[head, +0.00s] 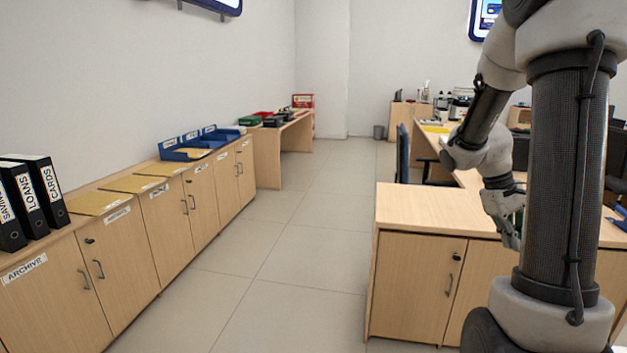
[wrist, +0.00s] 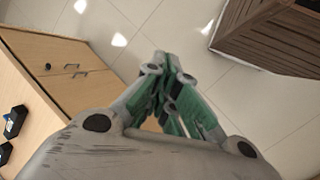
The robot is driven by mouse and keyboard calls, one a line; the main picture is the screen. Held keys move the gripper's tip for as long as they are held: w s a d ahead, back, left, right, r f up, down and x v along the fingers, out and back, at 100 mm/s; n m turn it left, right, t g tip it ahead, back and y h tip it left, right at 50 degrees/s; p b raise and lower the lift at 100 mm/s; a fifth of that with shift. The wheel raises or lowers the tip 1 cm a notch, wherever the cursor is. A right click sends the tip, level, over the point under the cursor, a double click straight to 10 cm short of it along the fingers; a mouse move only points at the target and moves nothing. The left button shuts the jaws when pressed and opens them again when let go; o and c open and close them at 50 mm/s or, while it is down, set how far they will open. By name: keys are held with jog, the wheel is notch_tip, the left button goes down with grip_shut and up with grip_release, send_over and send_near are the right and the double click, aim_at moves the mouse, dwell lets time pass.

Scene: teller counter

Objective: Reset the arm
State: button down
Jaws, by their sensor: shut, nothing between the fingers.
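My gripper (head: 512,232) hangs at the end of my folded arm on the right of the head view, in front of the near wooden counter. In the wrist view my gripper (wrist: 162,62) points down over the tiled floor, its green-padded fingers together at the tips. It is shut and empty. The near counter (head: 430,208) has light wood doors, and its cabinet front also shows at the left of the wrist view (wrist: 70,62).
A long cabinet (head: 122,228) runs along the left wall, with black binders (head: 32,196), yellow folders and blue trays (head: 198,142) on top. A dark slatted box-like thing (wrist: 270,40) is at upper right in the wrist view. The tiled aisle (head: 300,235) is clear.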

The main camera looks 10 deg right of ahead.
jog(key=s+a+r+t+y, duration=0.1)
jog(key=s+a+r+t, duration=0.2)
jog(key=a, duration=0.8)
jog(key=s+a+r+t+y, duration=0.2)
jog(key=s+a+r+t, duration=0.2)
jog(key=a+r, duration=0.5)
jog(key=s+a, duration=0.2)
jog(key=shift+s+r+t+y, duration=0.2)
jog(key=shift+s+t+y, duration=0.1)
jog(key=shift+s, duration=0.05)
jog(key=c, duration=2.2)
grip_release()
jog(key=shift+d, duration=0.1)
